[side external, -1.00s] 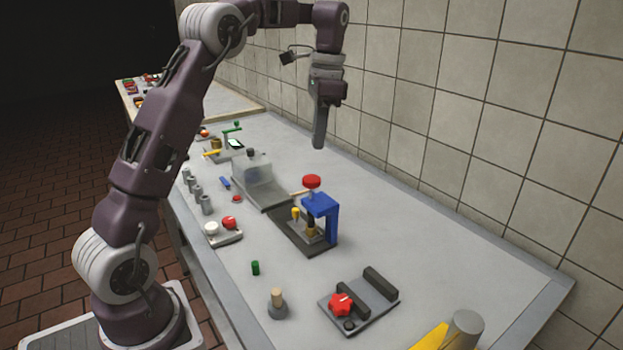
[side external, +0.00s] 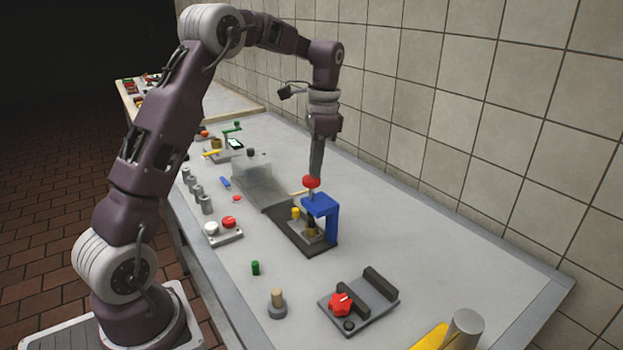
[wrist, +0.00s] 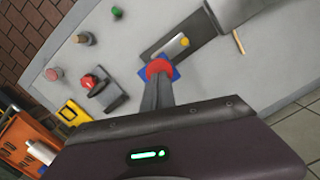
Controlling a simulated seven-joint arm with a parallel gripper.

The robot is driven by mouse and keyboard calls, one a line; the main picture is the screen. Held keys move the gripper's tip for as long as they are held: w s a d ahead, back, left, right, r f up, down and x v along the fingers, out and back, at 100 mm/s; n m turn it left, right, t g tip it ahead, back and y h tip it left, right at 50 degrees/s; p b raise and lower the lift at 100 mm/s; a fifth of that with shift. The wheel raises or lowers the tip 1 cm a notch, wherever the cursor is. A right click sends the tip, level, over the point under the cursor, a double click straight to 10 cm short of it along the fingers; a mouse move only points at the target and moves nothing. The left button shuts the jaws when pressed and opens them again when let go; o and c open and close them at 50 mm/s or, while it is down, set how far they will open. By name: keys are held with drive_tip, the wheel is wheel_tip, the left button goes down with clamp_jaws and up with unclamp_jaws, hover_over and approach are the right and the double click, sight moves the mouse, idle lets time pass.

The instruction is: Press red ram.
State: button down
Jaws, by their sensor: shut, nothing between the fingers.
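The red ram knob (side external: 311,182) tops the blue press frame (side external: 331,216), which stands on a dark base (side external: 288,229) on the bench. My gripper (side external: 316,177) is shut, pointing down, with its fingertips at the top of the red knob; they appear to touch it. In the wrist view the red knob (wrist: 159,68) lies right at the tips of my shut fingers (wrist: 157,82), with the blue frame (wrist: 173,74) partly hidden behind. A yellow-topped piece (side external: 295,213) stands beside the press on the base.
A plate with a red star knob (side external: 341,304) and dark block is in front. A green cylinder (side external: 255,268) and a peg in a grey holder (side external: 277,304) stand left. The tiled wall is at right.

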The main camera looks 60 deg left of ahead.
drive_tip(key=shift+s+f, duration=0.15)
drive_tip(key=shift+f, duration=1.5)
drive_tip(key=shift+w+d+r, duration=0.15)
drive_tip(key=shift+w+d, duration=0.1)
drive_tip(key=shift+w, duration=0.3)
drive_tip(key=shift+w+d+r, duration=0.2)
drive_tip(key=shift+w+d, duration=0.05)
drive_tip(key=shift+w, duration=0.25)
drive_tip(key=shift+w+d+r, duration=0.15)
drive_tip(key=shift+w+d, duration=0.1)
drive_tip(key=shift+w, duration=0.3)
drive_tip(key=shift+r, duration=0.1)
wheel_tip(320, 180, up, 7)
drive_tip(key=shift+w, duration=0.3)
